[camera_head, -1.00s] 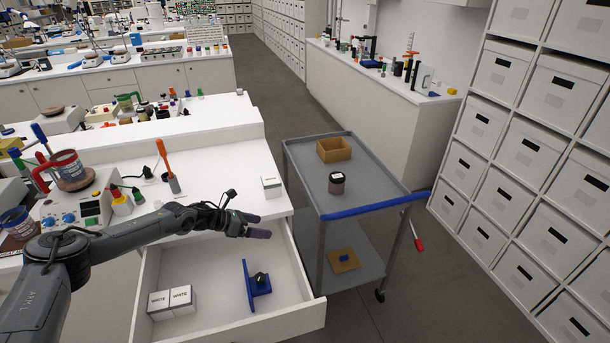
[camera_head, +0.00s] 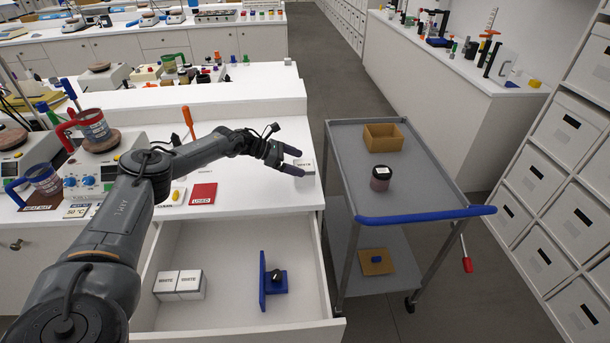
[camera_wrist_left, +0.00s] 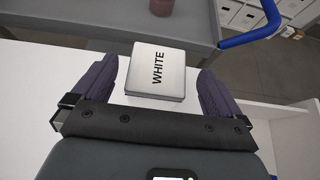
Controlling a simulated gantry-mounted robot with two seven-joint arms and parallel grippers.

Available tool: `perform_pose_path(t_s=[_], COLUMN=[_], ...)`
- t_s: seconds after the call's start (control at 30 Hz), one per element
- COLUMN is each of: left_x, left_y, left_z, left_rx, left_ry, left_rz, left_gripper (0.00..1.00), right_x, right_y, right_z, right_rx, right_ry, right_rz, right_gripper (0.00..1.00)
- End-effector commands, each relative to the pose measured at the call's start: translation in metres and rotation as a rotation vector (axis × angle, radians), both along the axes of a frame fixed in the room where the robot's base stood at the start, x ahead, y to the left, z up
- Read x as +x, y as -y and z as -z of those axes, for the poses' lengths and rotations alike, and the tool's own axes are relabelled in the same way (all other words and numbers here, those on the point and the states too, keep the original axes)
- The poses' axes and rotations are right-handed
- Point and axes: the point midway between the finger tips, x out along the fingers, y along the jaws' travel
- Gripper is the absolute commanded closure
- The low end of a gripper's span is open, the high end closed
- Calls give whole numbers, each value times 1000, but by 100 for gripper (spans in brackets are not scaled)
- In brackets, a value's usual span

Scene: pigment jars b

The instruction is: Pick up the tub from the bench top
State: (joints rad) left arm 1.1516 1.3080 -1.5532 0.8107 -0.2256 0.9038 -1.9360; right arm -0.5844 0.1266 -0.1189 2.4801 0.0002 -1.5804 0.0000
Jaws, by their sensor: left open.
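The tub is a white square box marked WHITE (camera_head: 308,166) on the bench top (camera_head: 250,196), near its right edge above the drawer. In the left wrist view the tub (camera_wrist_left: 156,72) shows its lid and lettering. My left gripper (camera_head: 301,162) is open at the tub, its dark fingers partly in front of it. In the wrist view one finger is left of the tub and one right, with gaps on both sides. My right gripper is not in view.
The open drawer (camera_head: 225,304) below holds two white boxes (camera_head: 180,285) and a blue stand (camera_head: 268,283). A grey cart (camera_head: 420,190) to the right carries a dark jar (camera_head: 380,178) and a tan box (camera_head: 383,138). A red card (camera_head: 202,194) lies left on the bench.

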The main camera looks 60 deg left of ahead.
Motion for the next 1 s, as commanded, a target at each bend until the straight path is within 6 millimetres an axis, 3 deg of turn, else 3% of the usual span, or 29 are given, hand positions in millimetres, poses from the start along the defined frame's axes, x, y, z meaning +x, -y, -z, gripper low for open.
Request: perform_pose_path(t_s=[0.5,0.83,0.87,1.0], left_x=[36,40,40,40], left_y=[19,22,22,22], left_z=[29,31,31,31], left_rx=[1,1,1,1], left_ry=[0,0,0,0], left_rz=[0,0,0,0], left_gripper=[0,0,2,23], right_x=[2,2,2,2], right_y=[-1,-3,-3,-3], right_z=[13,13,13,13], right_rx=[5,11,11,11], right_ry=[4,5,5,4], right_rz=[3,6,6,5], right_gripper=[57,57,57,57])
